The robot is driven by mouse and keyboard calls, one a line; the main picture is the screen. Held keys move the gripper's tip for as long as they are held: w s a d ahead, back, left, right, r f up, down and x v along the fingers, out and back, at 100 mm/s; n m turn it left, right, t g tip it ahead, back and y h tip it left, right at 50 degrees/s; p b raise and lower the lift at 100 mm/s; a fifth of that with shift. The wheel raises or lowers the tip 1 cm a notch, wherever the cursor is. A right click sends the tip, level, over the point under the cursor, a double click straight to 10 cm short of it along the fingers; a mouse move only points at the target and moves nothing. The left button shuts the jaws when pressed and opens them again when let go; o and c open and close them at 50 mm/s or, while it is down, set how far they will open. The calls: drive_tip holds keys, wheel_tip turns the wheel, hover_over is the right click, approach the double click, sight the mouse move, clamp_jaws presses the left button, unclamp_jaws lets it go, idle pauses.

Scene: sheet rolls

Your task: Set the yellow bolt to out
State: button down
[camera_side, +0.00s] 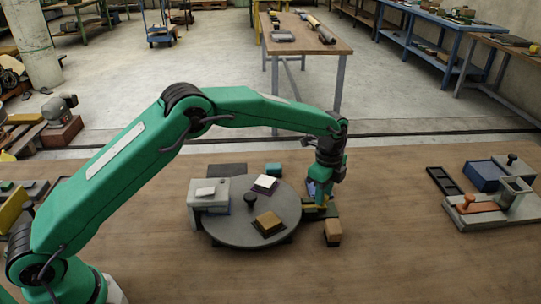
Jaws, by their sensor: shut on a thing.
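My gripper (321,196) points down at the right edge of the grey round turntable (235,229). A small yellow piece, which looks like the yellow bolt (322,206), shows at its fingertips, low over a dark base beside the disc. The jaws are shut on it. The fingers hide much of the bolt and its seat, so I cannot tell its exact position. A bluish part shows just left of the fingers.
The disc carries a tan-topped block (268,221), a white-topped block (265,184) and a black knob (251,199). A grey box (209,194) stands at its left. A wooden cube (333,231) lies close in front of my gripper. A grey fixture (505,205) stands far right.

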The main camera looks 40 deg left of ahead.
drive_tip(key=shift+w+d+r, duration=0.1)
drive_tip(key=shift+w+d, duration=1.05)
drive_tip(key=shift+w, duration=0.05)
drive_tip(key=c, duration=1.1)
unclamp_jaws()
drive_tip(key=shift+d, duration=0.1)
drive_tip(key=shift+c, duration=0.2)
wheel_tip(320, 180, up, 8)
drive_tip(key=shift+f, duration=0.1)
